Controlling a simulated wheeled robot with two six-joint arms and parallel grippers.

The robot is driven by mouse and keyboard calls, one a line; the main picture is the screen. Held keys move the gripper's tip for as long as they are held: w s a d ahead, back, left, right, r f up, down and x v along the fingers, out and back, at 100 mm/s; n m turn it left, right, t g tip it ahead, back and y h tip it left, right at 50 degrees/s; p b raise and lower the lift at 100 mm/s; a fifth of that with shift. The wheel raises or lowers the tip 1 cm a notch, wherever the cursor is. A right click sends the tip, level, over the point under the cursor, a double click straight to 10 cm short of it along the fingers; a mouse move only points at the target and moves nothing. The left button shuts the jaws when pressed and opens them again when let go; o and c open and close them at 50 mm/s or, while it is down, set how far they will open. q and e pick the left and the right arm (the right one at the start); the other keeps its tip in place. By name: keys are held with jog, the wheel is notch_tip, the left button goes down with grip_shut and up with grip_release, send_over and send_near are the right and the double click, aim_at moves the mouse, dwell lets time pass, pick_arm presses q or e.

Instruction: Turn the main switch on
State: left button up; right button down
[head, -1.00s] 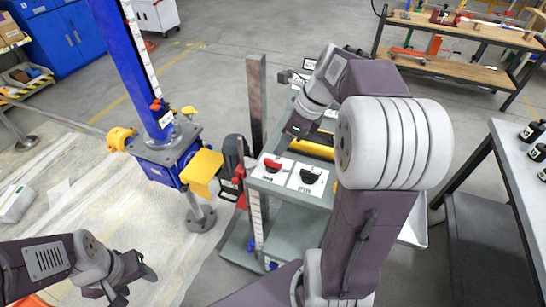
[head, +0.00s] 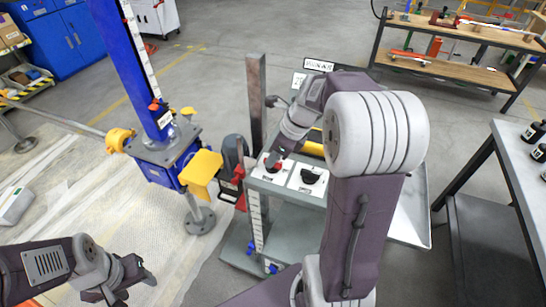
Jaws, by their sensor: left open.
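Two rotary switches sit on white plates on the top of a grey cart (head: 285,200). The left one has a red knob (head: 268,166), now mostly covered by my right gripper. The right one has a black knob (head: 312,175). The labels on the plates are too small to read, so I cannot tell from them which is the main switch. My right gripper (head: 275,163) is down at the red knob; its fingers are largely hidden, and I cannot tell whether they touch or grip it. My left gripper (head: 130,282) is open and empty at the lower left.
A blue screw jack (head: 165,165) with a yellow block (head: 201,172) stands left of the cart. A dark post (head: 257,100) rises behind the switches. A yellow cylinder (head: 313,149) lies behind them, near my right arm. A grey table (head: 515,165) is at right.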

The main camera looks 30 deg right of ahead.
jog(key=shift+r+n+p, duration=0.2)
jog(key=shift+n+p, duration=0.5)
jog(key=shift+p, duration=0.4)
jog(key=n+g+p, duration=0.1)
jog(key=n+p, duration=0.2)
jog(key=n+g+y+p, duration=0.1)
jog(key=n+p, duration=0.2)
jog(key=p, duration=0.1)
jog(key=n+g+p, duration=0.2)
jog(key=n+p, duration=0.1)
jog(key=shift+n+y+p, duration=0.3)
jog(key=shift+n+p, duration=0.05)
jog(key=shift+n, duration=0.05)
jog(key=n+g+p, duration=0.1)
jog(key=n+p, duration=0.1)
jog(key=n, duration=0.1)
jog(key=shift+p, duration=0.3)
jog(key=shift+f+n+g+h+p, duration=0.1)
jog(key=shift+n+g+h+p, duration=0.25)
jog(key=shift+n, duration=0.5)
jog(key=shift+f+n+g+h+p, duration=0.2)
jog(key=shift+n+p, duration=0.25)
jog(key=shift+n, duration=0.4)
jog(key=shift+r+n, duration=0.1)
jog(key=shift+n, duration=0.2)
jog(key=c, duration=1.4)
grip_release()
jog(key=shift+c, duration=0.2)
